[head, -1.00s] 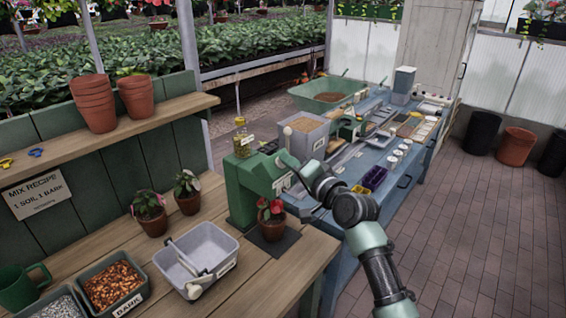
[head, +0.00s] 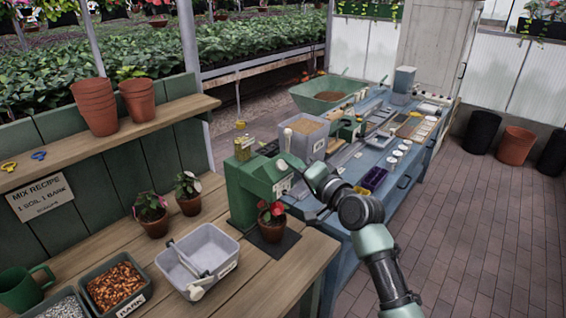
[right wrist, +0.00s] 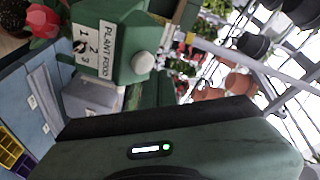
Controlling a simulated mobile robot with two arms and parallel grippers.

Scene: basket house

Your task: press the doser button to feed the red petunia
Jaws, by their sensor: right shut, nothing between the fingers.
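The green doser (head: 240,190) stands at the right end of the wooden bench. The red petunia (head: 272,212) is in a terracotta pot on a dark pad under the doser's head. In the right wrist view the doser carries a plant food label (right wrist: 92,50) and a pale round button (right wrist: 143,62). A red petunia bloom (right wrist: 43,22) shows at upper left there. My right gripper (head: 312,174) is shut and empty, just right of the doser's head. A visible gap separates my wrist from the button in the wrist view; fingertip contact cannot be told. My left gripper is out of view.
A grey caddy (head: 200,255) and a bark tray (head: 115,285) stand on the bench. Two potted plants (head: 150,215) are left of the doser. A blue table (head: 385,185) with bins and trays lies behind. Brick floor at right is open.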

